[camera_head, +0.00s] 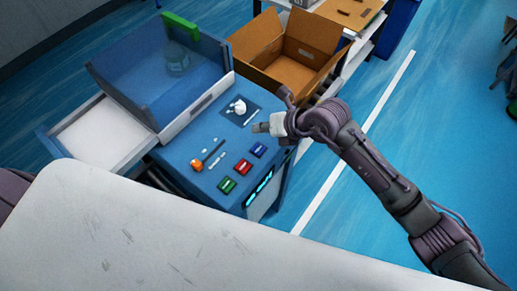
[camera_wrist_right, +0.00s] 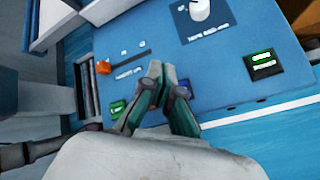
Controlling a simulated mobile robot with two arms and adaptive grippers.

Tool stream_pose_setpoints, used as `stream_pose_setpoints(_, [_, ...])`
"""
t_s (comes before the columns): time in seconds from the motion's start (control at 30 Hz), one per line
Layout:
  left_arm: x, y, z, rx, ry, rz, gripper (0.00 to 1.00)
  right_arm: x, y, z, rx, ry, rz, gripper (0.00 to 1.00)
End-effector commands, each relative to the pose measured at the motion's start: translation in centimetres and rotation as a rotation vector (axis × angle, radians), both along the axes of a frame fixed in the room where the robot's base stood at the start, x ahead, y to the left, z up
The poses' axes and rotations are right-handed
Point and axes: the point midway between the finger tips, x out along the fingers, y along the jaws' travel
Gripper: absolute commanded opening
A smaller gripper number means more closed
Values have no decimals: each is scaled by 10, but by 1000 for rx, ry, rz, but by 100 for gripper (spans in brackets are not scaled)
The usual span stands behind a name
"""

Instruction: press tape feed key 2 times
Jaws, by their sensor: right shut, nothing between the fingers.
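The blue machine panel (camera_head: 205,140) carries green (camera_head: 227,185), red (camera_head: 243,166) and blue (camera_head: 258,150) keys in a row. In the right wrist view, the green key (camera_wrist_right: 117,108) is left of the fingers, and a dark key with a green label (camera_wrist_right: 263,63) is to the right. The labels are too small to tell which is the tape feed key. My right gripper (camera_head: 262,128) is shut and empty over the panel's right side. It also shows in the wrist view (camera_wrist_right: 155,70), partly covering the keys behind it. Contact cannot be told. My left gripper is out of view.
A white knob (camera_head: 238,106) and an orange-tipped lever (camera_head: 196,164) stand on the panel. A clear blue-walled bin (camera_head: 130,80) rises behind it. An open cardboard box (camera_head: 265,45) is beyond.

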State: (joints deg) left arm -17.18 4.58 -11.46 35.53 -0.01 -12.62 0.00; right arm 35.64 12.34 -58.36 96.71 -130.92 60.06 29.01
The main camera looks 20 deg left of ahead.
Motion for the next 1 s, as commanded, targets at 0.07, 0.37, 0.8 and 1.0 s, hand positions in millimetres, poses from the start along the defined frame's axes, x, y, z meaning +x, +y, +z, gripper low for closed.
stream_pose_setpoints(0.07, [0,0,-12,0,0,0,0,0,0,-16,-1,1,-1,0])
stream_pose_setpoints(0.37, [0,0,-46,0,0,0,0,0,0,-59,-1,0,-1,0])
stream_pose_setpoints(0.8, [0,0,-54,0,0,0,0,0,0,-72,1,-1,-1,0])
stream_pose_setpoints(1.0, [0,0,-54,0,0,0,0,0,0,-72,0,0,0,0])
